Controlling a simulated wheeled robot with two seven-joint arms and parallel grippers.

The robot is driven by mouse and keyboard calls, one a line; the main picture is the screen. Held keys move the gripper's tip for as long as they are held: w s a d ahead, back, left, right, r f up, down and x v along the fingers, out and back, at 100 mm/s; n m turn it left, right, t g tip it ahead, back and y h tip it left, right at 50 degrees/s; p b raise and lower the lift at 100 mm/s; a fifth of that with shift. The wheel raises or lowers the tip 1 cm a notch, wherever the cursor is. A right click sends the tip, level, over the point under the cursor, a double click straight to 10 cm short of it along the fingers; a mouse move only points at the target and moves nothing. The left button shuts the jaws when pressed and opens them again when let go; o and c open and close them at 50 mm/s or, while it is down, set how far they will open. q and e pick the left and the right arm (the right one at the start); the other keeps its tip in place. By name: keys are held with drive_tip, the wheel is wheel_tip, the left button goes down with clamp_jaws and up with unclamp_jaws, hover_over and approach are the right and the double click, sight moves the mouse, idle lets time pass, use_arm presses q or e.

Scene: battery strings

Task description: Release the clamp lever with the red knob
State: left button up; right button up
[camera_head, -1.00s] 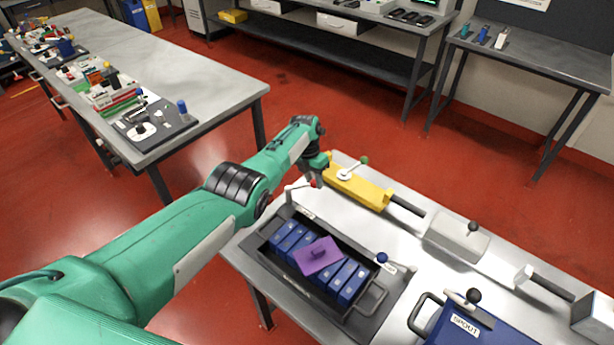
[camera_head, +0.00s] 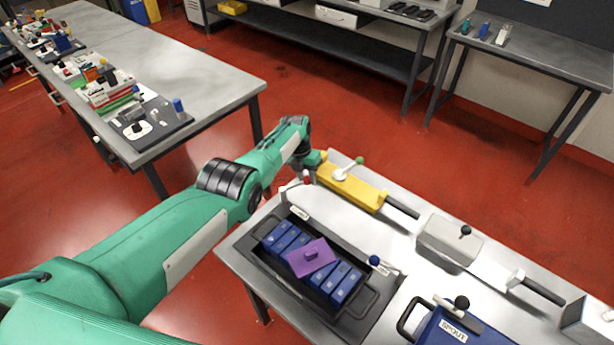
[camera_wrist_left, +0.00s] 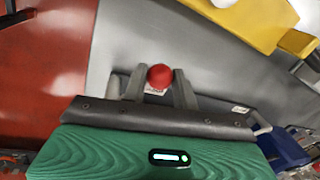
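The red knob (camera_head: 308,181) tops a pale clamp lever (camera_head: 289,192) at the far left corner of the black battery tray (camera_head: 246,247). My left gripper (camera_wrist_left: 160,84) is at this knob, with my arm reaching in from the left in the head view. In the left wrist view the red knob (camera_wrist_left: 160,76) sits between the two grey fingertips, which appear to touch its sides. The fingers are hidden behind my wrist in the head view. Blue battery cells (camera_head: 340,284) stand in the tray, with a purple block (camera_head: 311,257) on top. My right gripper is not seen.
A yellow fixture (camera_head: 350,187) with a green-knobbed lever lies just behind the red knob. A blue-knobbed lever (camera_head: 374,260) is at the tray's right. A grey block (camera_head: 448,244) and a blue box (camera_head: 445,328) with black-knobbed levers stand farther right on the table.

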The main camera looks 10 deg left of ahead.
use_arm(q)
drive_tip(key=o, duration=0.4)
drive_tip(key=shift+w+a+r, duration=0.2)
drive_tip(key=shift+w, duration=0.05)
drive_tip(key=shift+c, duration=0.2)
drive_tip(key=shift+o, duration=0.4)
drive_tip(key=shift+f, duration=0.15)
drive_tip(key=shift+r+p, duration=0.3)
drive_tip(key=shift+r, duration=0.05)
wheel_tip(320, 180, up, 13)
drive_tip(key=a+p, duration=0.2)
drive_tip(key=shift+w+a, duration=0.3)
drive_tip(key=shift+a, duration=0.05)
drive_tip(key=shift+f, duration=0.1)
